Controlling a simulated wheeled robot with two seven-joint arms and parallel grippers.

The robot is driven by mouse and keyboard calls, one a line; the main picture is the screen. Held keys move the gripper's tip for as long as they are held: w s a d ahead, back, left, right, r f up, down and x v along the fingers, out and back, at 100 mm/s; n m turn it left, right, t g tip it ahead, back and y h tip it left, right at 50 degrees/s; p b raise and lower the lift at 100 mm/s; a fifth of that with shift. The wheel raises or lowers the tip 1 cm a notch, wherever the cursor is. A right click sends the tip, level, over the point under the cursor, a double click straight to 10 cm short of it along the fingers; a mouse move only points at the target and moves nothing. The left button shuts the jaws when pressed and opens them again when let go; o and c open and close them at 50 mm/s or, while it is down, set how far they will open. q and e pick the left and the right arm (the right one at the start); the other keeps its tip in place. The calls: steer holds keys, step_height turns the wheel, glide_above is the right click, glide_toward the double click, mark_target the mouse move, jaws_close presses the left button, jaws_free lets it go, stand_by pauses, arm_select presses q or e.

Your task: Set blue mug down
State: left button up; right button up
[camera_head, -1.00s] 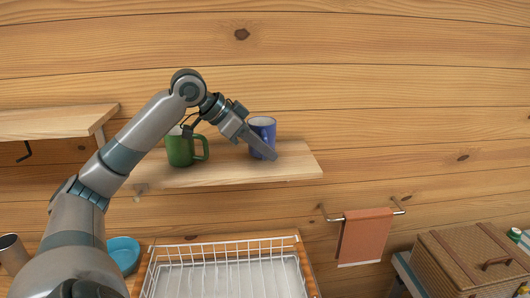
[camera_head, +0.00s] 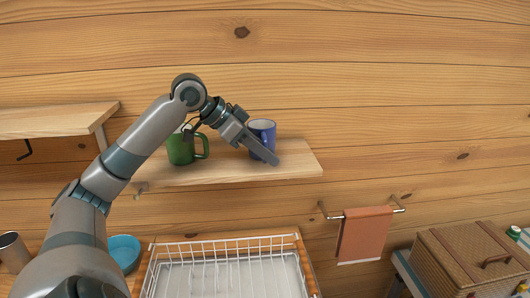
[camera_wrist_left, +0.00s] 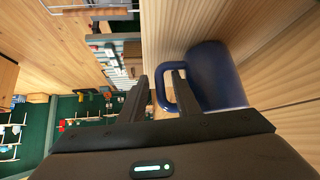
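The blue mug (camera_head: 264,130) stands upright on the wooden wall shelf (camera_head: 225,174), near its right end. In the left wrist view the mug (camera_wrist_left: 215,75) shows large at the right, with its handle towards my fingers. My left gripper (camera_head: 271,158) is at the mug's front left side. Its fingers (camera_wrist_left: 160,90) are apart in the wrist view, one on each side of the handle, with a gap beside the handle. My right gripper is in neither view.
A green mug (camera_head: 181,150) stands on the same shelf, left of the blue mug and close behind my arm. Below are a white wire dish rack (camera_head: 225,248) and a blue bowl (camera_head: 123,250). An orange towel (camera_head: 365,235) hangs at the right. The shelf's right end is clear.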

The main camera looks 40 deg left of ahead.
arm_select(q)
steer(key=shift+r, duration=0.1)
steer(key=shift+s+a+r+b, duration=0.2)
steer(key=shift+s+r+b, duration=0.05)
steer(key=shift+b, duration=0.1)
steer(key=b+v, duration=0.5)
steer(key=v, duration=0.6)
steer(key=shift+s+r, duration=0.1)
